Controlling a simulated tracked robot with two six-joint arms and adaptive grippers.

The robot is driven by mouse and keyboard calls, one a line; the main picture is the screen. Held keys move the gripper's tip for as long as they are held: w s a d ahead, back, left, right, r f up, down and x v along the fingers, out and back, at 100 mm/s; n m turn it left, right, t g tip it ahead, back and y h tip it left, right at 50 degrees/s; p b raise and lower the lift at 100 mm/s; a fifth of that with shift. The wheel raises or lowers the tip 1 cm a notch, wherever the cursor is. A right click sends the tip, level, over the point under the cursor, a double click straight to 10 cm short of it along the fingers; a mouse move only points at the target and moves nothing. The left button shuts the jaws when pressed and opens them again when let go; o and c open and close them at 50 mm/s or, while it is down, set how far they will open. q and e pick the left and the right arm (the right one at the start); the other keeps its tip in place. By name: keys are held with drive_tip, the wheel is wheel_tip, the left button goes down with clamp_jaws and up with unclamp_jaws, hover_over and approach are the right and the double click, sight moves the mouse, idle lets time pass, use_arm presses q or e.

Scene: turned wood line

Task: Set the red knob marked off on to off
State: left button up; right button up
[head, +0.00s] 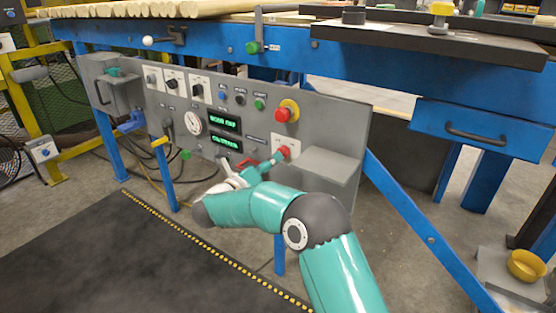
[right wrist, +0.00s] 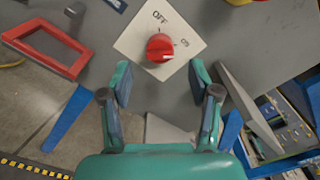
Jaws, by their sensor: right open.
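The red knob (right wrist: 160,47) sits on a white square plate (right wrist: 136,42) marked OFF at the top and ON at the right. In the head view the red knob (head: 284,151) is at the lower right of the grey control panel (head: 335,123). My right gripper (right wrist: 161,82) is open and empty, its two fingers apart below the knob in the right wrist view and not closed around it. In the head view my right gripper (head: 272,160) is close to the knob's plate. My left gripper is not in view.
A grey shelf (head: 330,167) juts out just right of the knob. A red handle (right wrist: 48,47) is to its left. A red emergency button (head: 284,112) on yellow is above it. Green displays (head: 224,121) and several switches fill the panel's left side.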

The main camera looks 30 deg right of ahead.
drive_tip(key=x, duration=0.5)
drive_tip(key=shift+d+b, duration=0.1)
drive_tip(key=shift+b, duration=0.25)
